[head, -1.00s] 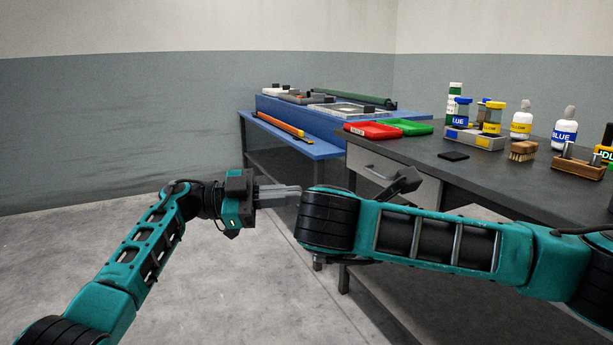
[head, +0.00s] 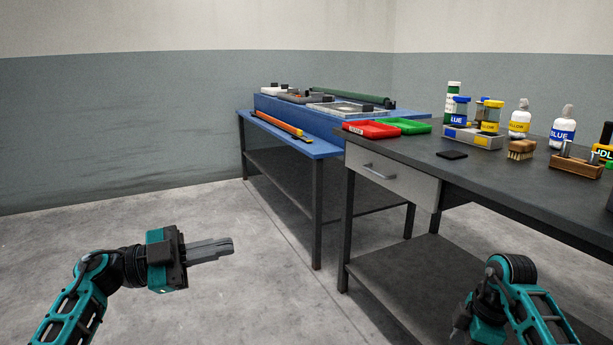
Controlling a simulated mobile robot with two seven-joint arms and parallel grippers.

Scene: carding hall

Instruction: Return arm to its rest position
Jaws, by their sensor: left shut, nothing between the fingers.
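My left gripper (head: 211,249) is at the lower left of the head view, over bare floor. Its grey fingers are together and point right, with nothing between them. My right arm (head: 518,290) is at the lower right, in front of the dark workbench.
The floor (head: 240,300) at left and centre is clear.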

